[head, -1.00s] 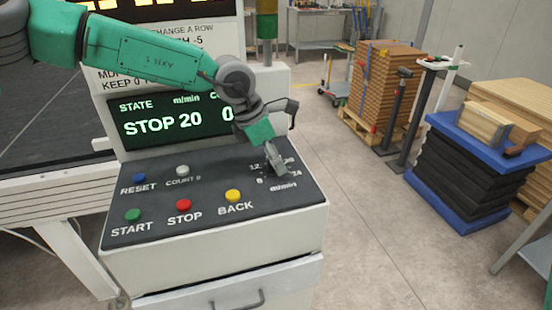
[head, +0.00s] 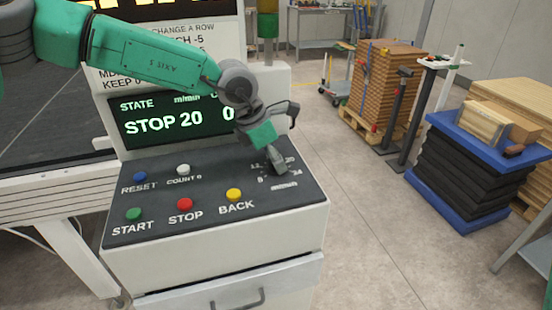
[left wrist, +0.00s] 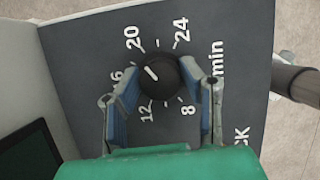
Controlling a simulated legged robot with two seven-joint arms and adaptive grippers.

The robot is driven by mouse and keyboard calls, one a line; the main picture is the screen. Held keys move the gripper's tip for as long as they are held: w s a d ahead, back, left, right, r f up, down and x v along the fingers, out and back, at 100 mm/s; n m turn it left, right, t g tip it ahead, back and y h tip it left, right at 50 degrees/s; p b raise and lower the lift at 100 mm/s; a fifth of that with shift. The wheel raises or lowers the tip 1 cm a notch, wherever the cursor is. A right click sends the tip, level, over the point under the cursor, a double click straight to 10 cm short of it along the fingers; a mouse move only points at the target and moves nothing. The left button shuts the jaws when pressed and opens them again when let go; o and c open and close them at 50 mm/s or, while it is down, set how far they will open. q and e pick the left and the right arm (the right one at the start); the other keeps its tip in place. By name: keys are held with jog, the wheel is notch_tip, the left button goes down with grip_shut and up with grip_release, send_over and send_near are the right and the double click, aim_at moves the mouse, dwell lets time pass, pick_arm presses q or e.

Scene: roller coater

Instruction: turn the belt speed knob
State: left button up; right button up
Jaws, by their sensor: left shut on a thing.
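The belt speed knob (left wrist: 163,72) is a round black knob with a white pointer line, in the left wrist view. A dial scale marked 8, 12, 16, 20 and 24 surrounds it, and the pointer line aims between 16 and 20. My left gripper (left wrist: 163,84) is shut on the knob, a finger on each side. In the head view my left gripper (head: 280,167) reaches down to the right of the dark control panel (head: 215,211) and hides the knob. The display (head: 172,121) reads STOP 20. My right gripper is not in view.
Reset (head: 139,177), count (head: 183,169), start (head: 134,214), stop (head: 184,204) and back (head: 234,194) buttons lie left of the knob. The floor between is clear.

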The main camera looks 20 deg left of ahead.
pick_arm(q)
jog(key=shift+w+r+n+t, duration=0.1)
jog(key=shift+n+t, duration=0.3)
jog(key=shift+n, duration=0.7)
jog(key=n+y, duration=0.1)
jog(key=n, duration=0.1)
jog(key=shift+n+b, duration=0.3)
jog(key=n+t+y+b, duration=0.1)
jog(key=n+y, duration=0.1)
jog(key=n, duration=0.2)
jog(key=shift+n, duration=0.3)
jog(key=n+y, duration=0.1)
jog(key=n, duration=0.2)
jog(key=shift+w+d+n+b, duration=0.1)
jog(key=shift+n+b, duration=0.2)
jog(key=shift+b, duration=0.1)
jog(key=n+y, duration=0.2)
jog(key=n, duration=0.2)
jog(key=shift+n+g, duration=0.3)
jog(key=shift+g, duration=0.1)
jog(key=n, duration=0.2)
jog(key=n+g+y, duration=0.1)
jog(key=n, duration=0.2)
jog(key=shift+g+p, duration=0.3)
jog(key=shift+n, duration=0.3)
